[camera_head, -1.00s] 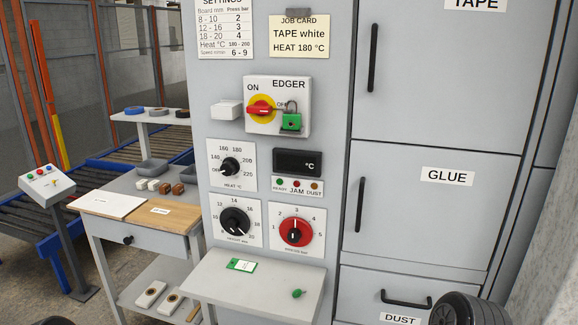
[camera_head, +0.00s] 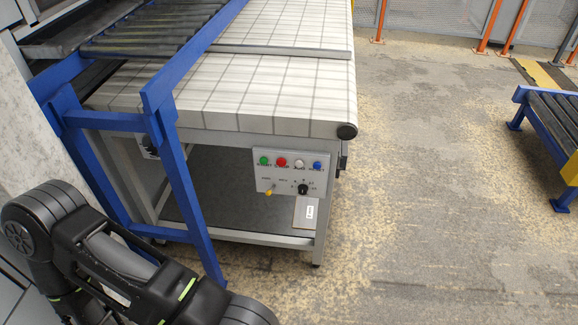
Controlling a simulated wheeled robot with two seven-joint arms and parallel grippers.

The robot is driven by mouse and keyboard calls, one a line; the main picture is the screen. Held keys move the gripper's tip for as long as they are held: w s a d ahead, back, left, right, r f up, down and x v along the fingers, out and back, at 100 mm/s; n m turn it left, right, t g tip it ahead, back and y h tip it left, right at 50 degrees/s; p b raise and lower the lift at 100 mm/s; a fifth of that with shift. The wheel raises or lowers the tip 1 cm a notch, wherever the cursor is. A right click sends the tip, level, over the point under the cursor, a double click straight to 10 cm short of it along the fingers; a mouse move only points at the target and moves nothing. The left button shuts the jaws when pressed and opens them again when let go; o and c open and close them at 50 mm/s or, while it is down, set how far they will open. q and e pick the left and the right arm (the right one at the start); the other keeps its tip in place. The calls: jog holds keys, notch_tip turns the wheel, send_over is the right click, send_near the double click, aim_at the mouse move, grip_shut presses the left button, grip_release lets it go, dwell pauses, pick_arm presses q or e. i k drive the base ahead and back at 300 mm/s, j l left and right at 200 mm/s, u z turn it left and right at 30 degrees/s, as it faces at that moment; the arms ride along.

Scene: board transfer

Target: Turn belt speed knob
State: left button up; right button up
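A control panel (camera_head: 290,174) hangs below the front edge of the belt conveyor (camera_head: 270,88). It carries green, red, white and blue buttons along its top. A small black knob (camera_head: 303,189) with marks around it sits at its lower right, and a yellow toggle (camera_head: 269,192) sits at its lower left. The knob's setting is too small to read. A black arm of mine shows at the lower left, apart from the panel. Neither gripper's fingers are in view.
A blue roller conveyor frame (camera_head: 185,180) stands left of the panel, with a leg near my arm. A white label plate (camera_head: 306,212) sits below the panel. Open concrete floor (camera_head: 430,200) lies to the right, before another roller conveyor (camera_head: 555,125).

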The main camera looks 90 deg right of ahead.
aim_at(302, 189)
jog(key=z, duration=2.3)
jog(key=k+l+z, duration=0.1)
jog(key=z, duration=0.5)
